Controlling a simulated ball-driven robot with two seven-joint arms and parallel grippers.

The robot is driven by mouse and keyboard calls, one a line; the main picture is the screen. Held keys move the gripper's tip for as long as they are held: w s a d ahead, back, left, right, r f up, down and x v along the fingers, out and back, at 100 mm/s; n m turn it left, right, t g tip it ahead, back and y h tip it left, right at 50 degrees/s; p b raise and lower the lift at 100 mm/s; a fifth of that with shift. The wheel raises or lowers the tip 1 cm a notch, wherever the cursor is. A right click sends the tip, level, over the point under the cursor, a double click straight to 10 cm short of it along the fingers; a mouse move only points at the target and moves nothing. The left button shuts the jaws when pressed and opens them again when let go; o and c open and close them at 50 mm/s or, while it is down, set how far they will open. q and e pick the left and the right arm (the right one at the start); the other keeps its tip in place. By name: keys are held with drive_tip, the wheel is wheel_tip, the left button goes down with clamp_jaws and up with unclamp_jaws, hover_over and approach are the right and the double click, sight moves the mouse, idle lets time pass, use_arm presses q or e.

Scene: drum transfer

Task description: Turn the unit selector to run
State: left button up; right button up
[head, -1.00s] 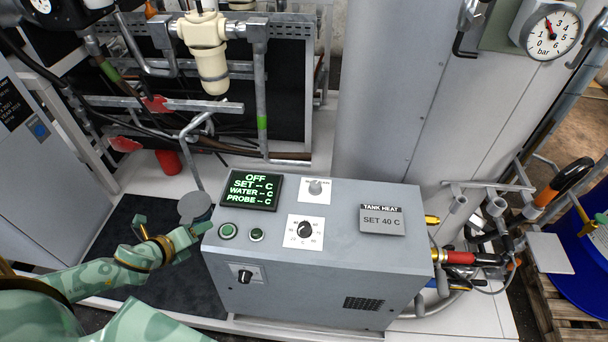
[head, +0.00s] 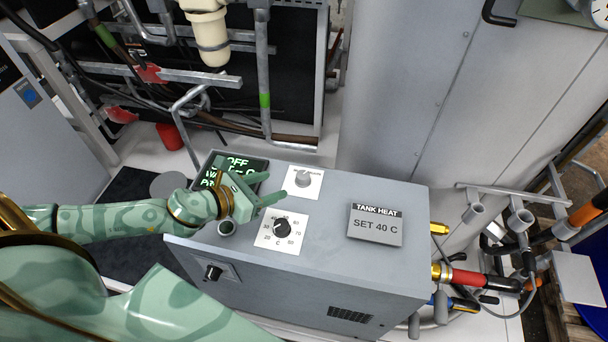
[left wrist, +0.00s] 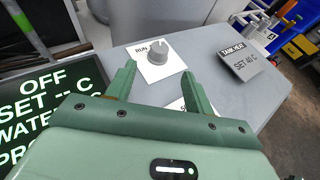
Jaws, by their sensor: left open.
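The unit selector is a grey knob (head: 303,178) on a white plate on top of the grey console (head: 330,215). In the left wrist view the knob (left wrist: 157,54) stands just beyond the fingertips, with "RUN" printed to its left. My left gripper (head: 268,186) is open and empty over the console, to the left of the knob and apart from it. Its open fingers (left wrist: 159,70) also show in the left wrist view. The green-lettered display (head: 238,163) is partly hidden by the gripper in the head view; in the left wrist view it reads OFF (left wrist: 42,79). My right gripper is not in view.
A black dial (head: 283,229) with a number scale sits nearer the console's front. A "TANK HEAT SET 40 C" sign (head: 375,225) stands to the right. A front knob (head: 213,272) is below. Pipes and a pale filter bowl (head: 210,38) are behind; a tall grey cabinet rises at the back.

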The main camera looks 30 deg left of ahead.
sight(300, 177)
use_arm(q)
drive_tip(key=b+x, duration=0.1)
drive_tip(key=x, duration=1)
drive_tip(key=shift+w+f, duration=0.1)
drive_tip(key=shift+f, duration=0.1)
drive_tip(key=shift+c, duration=0.3)
drive_tip(key=c, duration=0.9)
